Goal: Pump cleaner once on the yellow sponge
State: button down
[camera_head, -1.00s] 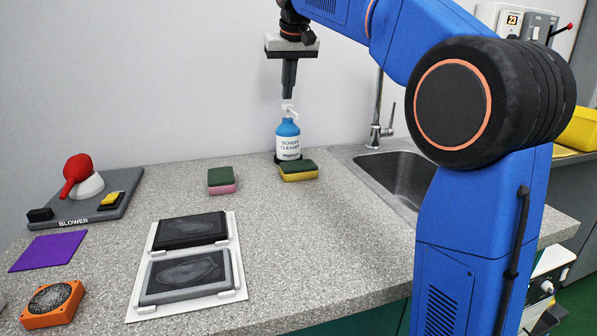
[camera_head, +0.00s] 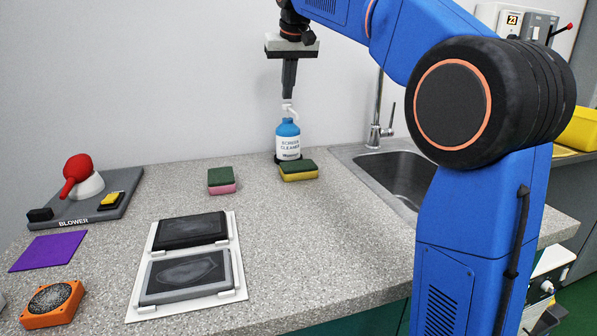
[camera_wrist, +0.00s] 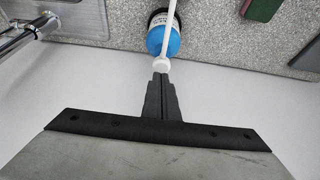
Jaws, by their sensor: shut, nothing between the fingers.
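The screen cleaner bottle (camera_head: 288,141), blue and white with a white pump head (camera_head: 288,111), stands upright at the back of the counter. It also shows in the wrist view (camera_wrist: 163,40), with its white pump top just beyond my fingertips. The yellow sponge (camera_head: 299,173), green on top, lies right in front of the bottle, under the nozzle side. My gripper (camera_head: 288,97) is shut and empty, pointing down directly above the pump head. In the wrist view my fingertips (camera_wrist: 161,76) are very close to the pump; whether they touch it I cannot tell.
A pink sponge (camera_head: 222,182) with a green top lies left of the yellow one. The sink (camera_head: 385,176) and tap (camera_head: 376,125) are to the right. A white tray (camera_head: 187,305) with two dark panels and a blower stand (camera_head: 125,190) are to the left.

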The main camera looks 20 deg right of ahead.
jog(key=shift+f, duration=0.6)
dwell(0.3)
jog(key=shift+f, duration=0.6)
jog(key=shift+r, duration=1.1)
jog(key=shift+r, duration=0.1)
jog(key=shift+r, duration=2.95)
